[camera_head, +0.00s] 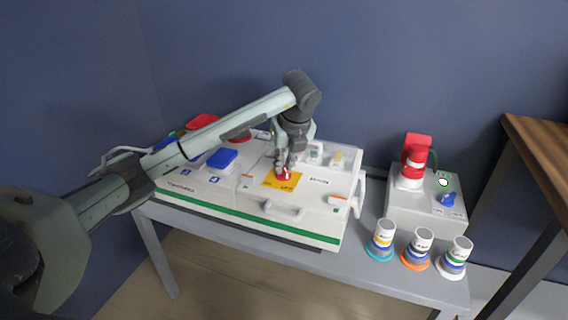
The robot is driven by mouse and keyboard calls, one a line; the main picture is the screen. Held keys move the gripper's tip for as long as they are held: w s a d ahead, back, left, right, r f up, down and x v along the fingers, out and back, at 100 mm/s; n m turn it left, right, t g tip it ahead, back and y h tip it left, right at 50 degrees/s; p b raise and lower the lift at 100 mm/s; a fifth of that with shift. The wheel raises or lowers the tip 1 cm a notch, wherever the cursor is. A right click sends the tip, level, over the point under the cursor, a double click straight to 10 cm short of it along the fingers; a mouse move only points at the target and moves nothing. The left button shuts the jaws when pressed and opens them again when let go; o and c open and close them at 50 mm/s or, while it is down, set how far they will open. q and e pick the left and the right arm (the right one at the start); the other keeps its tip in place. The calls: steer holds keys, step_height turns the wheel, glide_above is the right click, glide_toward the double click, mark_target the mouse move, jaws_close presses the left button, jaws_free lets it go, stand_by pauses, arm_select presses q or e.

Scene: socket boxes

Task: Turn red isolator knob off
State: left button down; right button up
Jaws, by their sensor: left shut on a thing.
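The red isolator knob (284,174) sits on a yellow plate (291,183) on top of the white socket box (323,217). My left gripper (282,168) points down from above and is shut on the red knob. The fingers hide part of the knob, and its exact angle is too small to tell. My right gripper is not in view.
Blue (222,158) and red socket covers are on the box's left half. A smaller grey box (427,214) with a red plug and blue knob stands right. Several banded plugs (417,247) stand at the table's front right. A wooden table (541,140) is far right.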

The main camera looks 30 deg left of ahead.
arm_select(q)
steer(key=shift+w+n, duration=0.1)
steer(key=shift+n, duration=0.4)
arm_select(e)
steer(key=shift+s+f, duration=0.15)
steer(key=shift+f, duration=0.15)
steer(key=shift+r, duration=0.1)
arm_select(q)
steer(key=c, duration=1.6)
jaws_free()
steer(key=shift+r, duration=0.1)
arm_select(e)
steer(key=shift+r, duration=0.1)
arm_select(q)
steer(key=v, duration=1.1)
steer(key=shift+d+r, duration=0.2)
steer(key=shift+r, duration=0.2)
